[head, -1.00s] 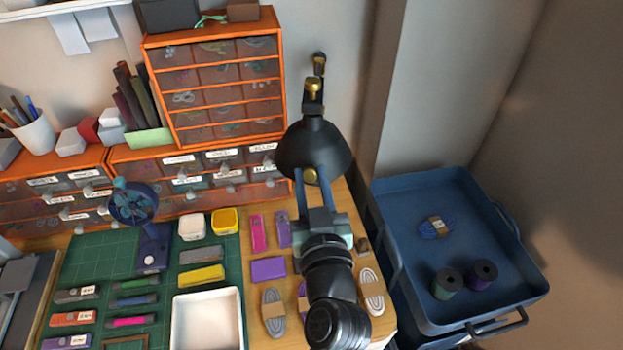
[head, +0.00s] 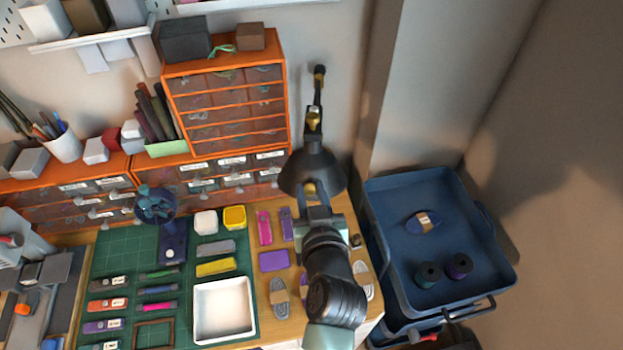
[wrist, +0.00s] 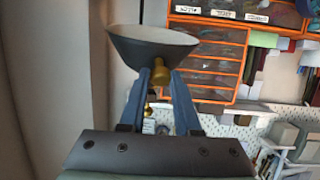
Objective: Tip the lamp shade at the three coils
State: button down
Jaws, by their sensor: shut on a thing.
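The black lamp shade (head: 312,170) hangs over the back right of the table, its wide rim toward the table. It also fills the upper middle of the wrist view (wrist: 150,50). My gripper (head: 309,189) is at the near side of the shade, its blue fingers shut on the brass knob (wrist: 160,76) there. Of the three coils, a grey one (head: 279,311) lies left of my arm. A purple one (head: 302,284) is mostly hidden behind my arm, and a pale one (head: 364,283) is partly hidden at its right.
Orange drawer units (head: 226,103) stand behind the table. A green mat (head: 112,262) holds a small blue fan (head: 156,205), a white tray (head: 224,310) and several small items. A blue trolley (head: 395,215) with spools stands at the right. Pink and purple pieces lie near the shade.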

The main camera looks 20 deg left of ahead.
jog(key=shift+s+r+g+p, duration=0.1)
jog(key=shift+r+g+p, duration=0.55)
jog(key=shift+p, duration=0.8)
jog(key=c, duration=0.6)
grip_release()
jog(key=shift+s+d+r, duration=0.1)
jog(key=shift+s+d, duration=0.25)
jog(key=shift+s, duration=0.1)
jog(key=b+v, duration=0.3)
jog(key=v, duration=0.9)
jog(key=shift+s+a+b, duration=0.1)
jog(key=shift+a+b, duration=0.15)
jog(key=shift+b, duration=0.1)
